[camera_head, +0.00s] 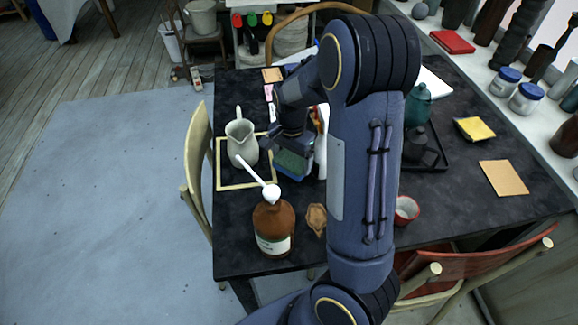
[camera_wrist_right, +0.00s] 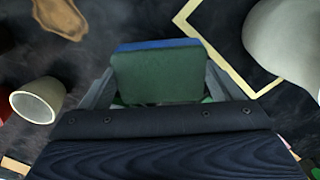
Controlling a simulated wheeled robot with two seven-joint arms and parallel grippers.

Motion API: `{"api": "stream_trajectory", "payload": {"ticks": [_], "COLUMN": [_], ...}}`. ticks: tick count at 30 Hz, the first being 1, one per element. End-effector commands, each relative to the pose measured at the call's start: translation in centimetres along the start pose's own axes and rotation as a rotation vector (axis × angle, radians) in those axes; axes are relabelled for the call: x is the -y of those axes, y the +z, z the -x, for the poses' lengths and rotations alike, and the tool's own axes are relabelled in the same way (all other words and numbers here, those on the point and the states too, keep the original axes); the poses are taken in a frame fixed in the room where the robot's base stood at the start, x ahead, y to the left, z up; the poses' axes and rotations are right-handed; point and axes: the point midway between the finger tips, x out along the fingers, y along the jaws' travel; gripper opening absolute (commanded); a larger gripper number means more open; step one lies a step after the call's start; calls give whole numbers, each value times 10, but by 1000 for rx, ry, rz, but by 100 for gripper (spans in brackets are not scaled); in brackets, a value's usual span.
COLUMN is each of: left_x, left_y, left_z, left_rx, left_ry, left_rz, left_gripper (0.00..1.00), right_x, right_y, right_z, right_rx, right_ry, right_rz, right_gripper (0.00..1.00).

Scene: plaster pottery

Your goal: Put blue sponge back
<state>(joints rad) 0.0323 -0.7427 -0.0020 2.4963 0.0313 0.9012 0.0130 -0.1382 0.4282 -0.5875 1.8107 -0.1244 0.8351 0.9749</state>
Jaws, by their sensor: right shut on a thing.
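The blue sponge (camera_head: 294,163) has a green face and a blue layer. My right gripper (camera_head: 288,153) is shut on it, over the dark table (camera_head: 245,205) just right of the white pitcher (camera_head: 241,138). In the right wrist view the sponge (camera_wrist_right: 160,72) sits between the two grey fingers of my right gripper (camera_wrist_right: 158,85), green face toward the camera and blue edge at the far side. I cannot tell whether the sponge touches anything below it. My left gripper is not in view.
The pitcher stands inside a pale square frame (camera_head: 235,187). A brown bottle (camera_head: 273,228) with a white spoon-like piece on top stands at the near edge. A red cup (camera_head: 406,210), black tray (camera_head: 440,160) and yellow sponge-like block (camera_head: 475,129) lie to the right.

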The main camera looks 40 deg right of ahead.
Motion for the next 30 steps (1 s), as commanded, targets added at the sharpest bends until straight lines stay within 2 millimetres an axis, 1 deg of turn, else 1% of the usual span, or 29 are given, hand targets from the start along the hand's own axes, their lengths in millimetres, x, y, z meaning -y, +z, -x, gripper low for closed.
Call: {"api": "stream_trajectory", "payload": {"ticks": [5,6,10,12,20,23,24,27,30], "left_x": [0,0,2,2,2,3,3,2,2], "left_y": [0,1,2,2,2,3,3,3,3], "left_z": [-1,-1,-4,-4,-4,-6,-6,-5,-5], "left_rx": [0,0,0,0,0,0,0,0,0], "left_ry": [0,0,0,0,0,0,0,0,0], "left_rz": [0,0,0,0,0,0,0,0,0], "left_gripper": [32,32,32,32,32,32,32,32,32], "right_x": [7,10,8,9,9,9,9,9,9], "right_y": [-2,-3,-2,-2,-2,-2,-2,-2,-2], "right_z": [-9,-14,-34,-40,-41,-45,-45,-44,-44], "right_rx": [1,1,2,1,1,1,1,1,1], "right_ry": [0,1,3,1,-1,-1,-1,-1,-1], "right_rz": [0,0,-1,-1,0,0,0,0,0], "right_gripper": [64,64,64,64,64,64,86,99,100]}}
